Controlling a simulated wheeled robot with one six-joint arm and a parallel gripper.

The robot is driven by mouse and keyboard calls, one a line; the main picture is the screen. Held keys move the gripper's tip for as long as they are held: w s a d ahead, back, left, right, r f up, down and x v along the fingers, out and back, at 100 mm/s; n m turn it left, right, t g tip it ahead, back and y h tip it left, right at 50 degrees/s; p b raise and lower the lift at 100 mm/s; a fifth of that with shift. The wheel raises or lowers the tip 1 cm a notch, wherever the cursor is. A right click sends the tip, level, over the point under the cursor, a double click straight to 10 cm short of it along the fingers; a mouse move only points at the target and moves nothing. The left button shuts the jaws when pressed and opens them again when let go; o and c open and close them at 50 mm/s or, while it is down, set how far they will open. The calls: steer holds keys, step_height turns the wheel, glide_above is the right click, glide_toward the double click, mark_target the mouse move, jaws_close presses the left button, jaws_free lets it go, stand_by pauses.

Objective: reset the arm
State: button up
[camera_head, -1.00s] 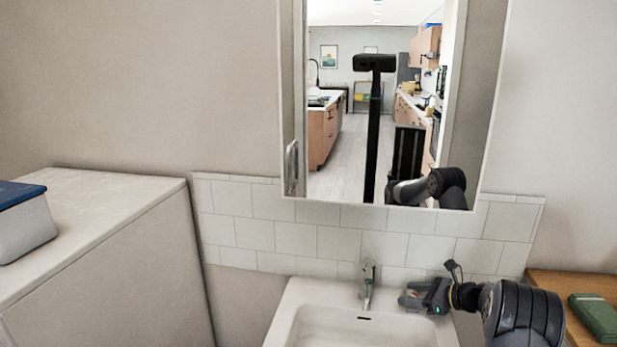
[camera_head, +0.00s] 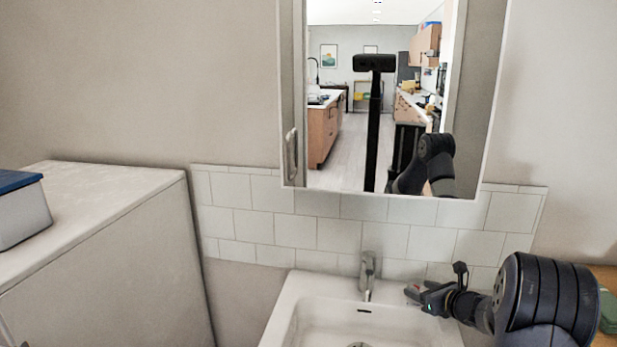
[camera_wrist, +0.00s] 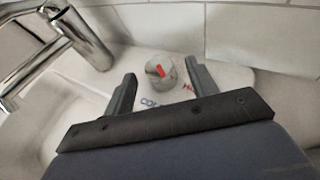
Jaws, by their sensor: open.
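My gripper (camera_head: 415,293) is over the right rear rim of the white sink (camera_head: 300,300), to the right of the chrome faucet (camera_head: 367,275). In the wrist view its two dark fingers (camera_wrist: 160,85) are spread apart. A small round grey object with a red mark (camera_wrist: 161,72) stands on the white surface beyond and between the fingertips. I see no contact between it and the fingers. The faucet also shows at the upper left of the wrist view (camera_wrist: 85,38).
White wall tiles (camera_head: 290,230) and a mirror cabinet (camera_head: 335,150) are behind the sink. A white cabinet (camera_head: 110,260) stands at the left with a blue-lidded box (camera_head: 20,215) on it. A green object (camera_head: 609,312) on a wooden surface at the right is partly hidden by my arm.

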steer(key=s+r+n, duration=0.1)
steer(key=s+r, duration=0.2)
steer(key=s, duration=0.4)
steer(key=shift+s+d+r+g+y, duration=0.15)
steer(key=shift+s+r+g+y, duration=0.1)
steer(key=shift+s+g+y, duration=0.1)
